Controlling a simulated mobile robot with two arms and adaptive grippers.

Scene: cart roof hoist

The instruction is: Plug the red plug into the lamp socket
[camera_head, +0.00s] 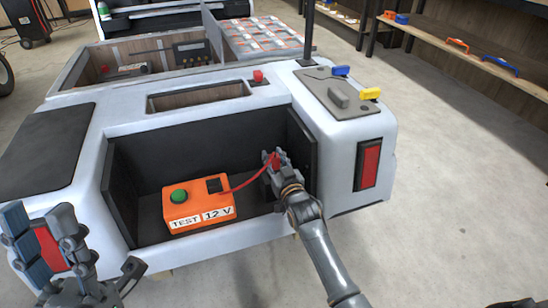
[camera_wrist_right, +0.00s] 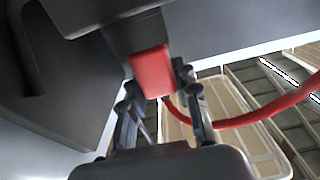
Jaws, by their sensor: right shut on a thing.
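The red plug (camera_head: 274,158) is in my right gripper (camera_head: 277,163), inside the cart's open rear compartment near its right wall. In the right wrist view the red plug (camera_wrist_right: 152,71) sits between the fingertips, close to a dark part (camera_wrist_right: 132,32). I cannot tell whether they touch. A red cable (camera_head: 246,178) runs from the plug to the orange test box (camera_head: 190,222), which has a green button. I cannot clearly make out the lamp socket. My left gripper (camera_head: 45,232) is open at the lower left, in front of the cart's left red tail lamp (camera_head: 48,248).
The white cart (camera_head: 120,120) surrounds the dark compartment. Its right red tail lamp (camera_head: 370,164) is on the rear corner. A grey panel (camera_head: 338,95) with blue and yellow handles is on top. A wooden shelf (camera_head: 460,65) stands at the right; the floor between is clear.

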